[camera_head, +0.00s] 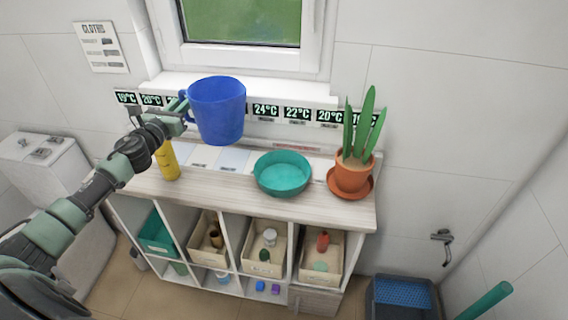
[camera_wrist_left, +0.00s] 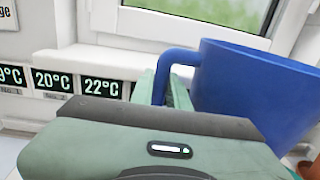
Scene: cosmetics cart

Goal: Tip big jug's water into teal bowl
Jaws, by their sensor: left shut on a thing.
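The big blue jug (camera_head: 217,111) is in the air above the cart top, near the window sill, and looks close to upright. My left gripper (camera_head: 185,104) is shut on its handle, on the jug's left side. The left wrist view shows the jug (camera_wrist_left: 257,88) and its handle (camera_wrist_left: 163,78) between the fingers. The jug's inside is hidden, so I cannot see its water. The teal bowl (camera_head: 283,174) stands on the cart top, lower and to the right of the jug, apart from it. My right gripper is not in view.
A yellow bottle (camera_head: 167,161) stands left of the bowl. A potted plant (camera_head: 353,172) on an orange saucer stands right of it. The white cart (camera_head: 219,187) has bins on its shelf below. A row of temperature signs (camera_head: 297,114) lines the wall behind.

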